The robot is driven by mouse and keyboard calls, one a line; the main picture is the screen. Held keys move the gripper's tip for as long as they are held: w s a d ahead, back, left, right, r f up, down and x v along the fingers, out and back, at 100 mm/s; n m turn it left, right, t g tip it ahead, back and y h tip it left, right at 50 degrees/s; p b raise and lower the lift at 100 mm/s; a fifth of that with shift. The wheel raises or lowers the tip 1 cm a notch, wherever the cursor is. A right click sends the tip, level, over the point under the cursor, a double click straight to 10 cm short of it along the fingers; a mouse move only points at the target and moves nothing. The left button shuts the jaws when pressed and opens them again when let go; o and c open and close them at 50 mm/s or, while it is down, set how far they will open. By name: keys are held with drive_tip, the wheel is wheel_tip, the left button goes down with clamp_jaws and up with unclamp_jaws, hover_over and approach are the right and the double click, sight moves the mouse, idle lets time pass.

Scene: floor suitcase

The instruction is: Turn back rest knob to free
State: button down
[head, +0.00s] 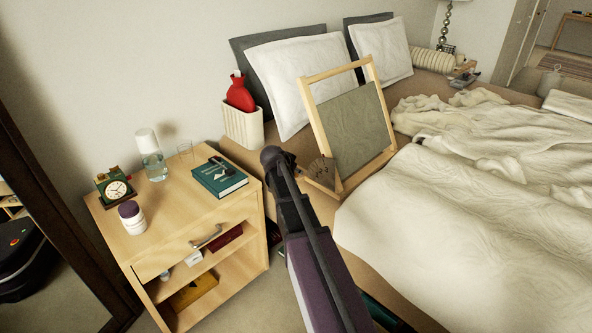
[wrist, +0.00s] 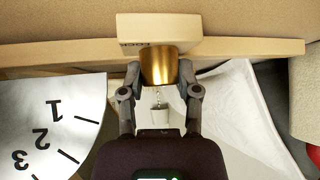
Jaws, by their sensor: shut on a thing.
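The back rest (head: 352,128), a wooden frame with grey-green fabric, stands tilted on the bed against the pillows. In the wrist view its brass knob (wrist: 157,62) sits below a pale wooden block (wrist: 190,28). Small dark letters on the block, apparently "LOCK", show just above the knob. A light plate (wrist: 45,125) with the numbers 1, 2 and 3 is at the left. My gripper (wrist: 160,78) is shut on the knob, one finger on each side. In the head view my arm reaches the back rest's lower left side, and the knob is hidden there.
The nightstand (head: 150,240) stands left of my arm, with a book (head: 220,176), a clock (head: 115,188), a carafe (head: 151,155) and a jar (head: 132,217) on top. A cream holder (head: 243,125) with a red bottle stands behind my arm. Bedding (head: 460,180) covers the right.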

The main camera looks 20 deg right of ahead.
drive_tip(key=shift+w+a, duration=0.1)
drive_tip(key=shift+w, duration=0.15)
drive_tip(key=shift+c, duration=1.6)
unclamp_jaws()
drive_tip(key=shift+s, duration=0.15)
